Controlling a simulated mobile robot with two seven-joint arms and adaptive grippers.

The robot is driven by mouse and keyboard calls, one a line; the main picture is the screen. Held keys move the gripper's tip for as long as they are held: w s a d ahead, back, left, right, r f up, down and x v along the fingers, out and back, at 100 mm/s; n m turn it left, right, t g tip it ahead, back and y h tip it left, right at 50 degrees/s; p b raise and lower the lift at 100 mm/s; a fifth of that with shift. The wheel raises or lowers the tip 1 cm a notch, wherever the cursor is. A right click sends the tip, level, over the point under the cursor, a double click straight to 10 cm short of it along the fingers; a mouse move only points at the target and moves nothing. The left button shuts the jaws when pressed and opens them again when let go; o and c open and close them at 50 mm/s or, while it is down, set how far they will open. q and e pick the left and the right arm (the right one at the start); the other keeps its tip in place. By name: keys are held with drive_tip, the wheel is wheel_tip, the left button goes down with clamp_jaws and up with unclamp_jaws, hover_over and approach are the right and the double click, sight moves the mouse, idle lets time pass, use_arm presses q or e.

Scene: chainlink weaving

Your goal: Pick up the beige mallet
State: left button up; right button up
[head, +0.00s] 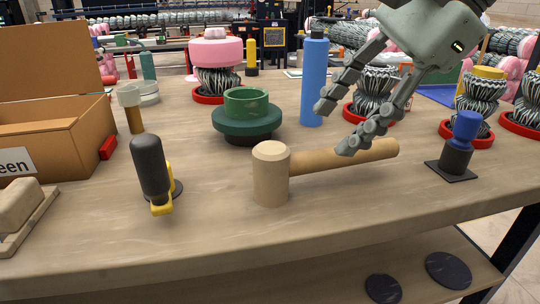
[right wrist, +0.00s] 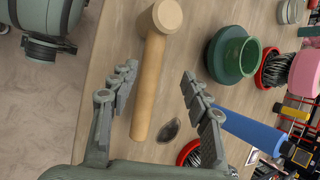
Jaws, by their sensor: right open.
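The beige mallet (head: 272,174) lies on the wooden table in the head view, its head standing near the front edge and its handle (head: 345,158) reaching to the right. My right gripper (head: 338,129) is open above the handle, its fingers pointing down and left. In the right wrist view the mallet (right wrist: 150,75) shows with its handle between the two spread fingers of the right gripper (right wrist: 158,78), which appear not to touch it. My left gripper is not in the head view.
A green flanged part (head: 246,122) stands behind the mallet, with a blue bottle (head: 314,82) beside it. A black and yellow tool (head: 151,168) stands left. A blue and black piece (head: 459,145) is right. A cardboard box (head: 60,125) is far left. The table front is mostly clear.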

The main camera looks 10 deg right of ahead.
sight(321, 154)
drive_tip(key=x, duration=0.4)
drive_tip(key=s+x, duration=0.1)
drive_tip(key=x, duration=0.1)
drive_tip(key=shift+f, duration=0.4)
drive_tip(key=shift+w+a+f, duration=0.15)
drive_tip(key=shift+f, duration=0.2)
clamp_jaws()
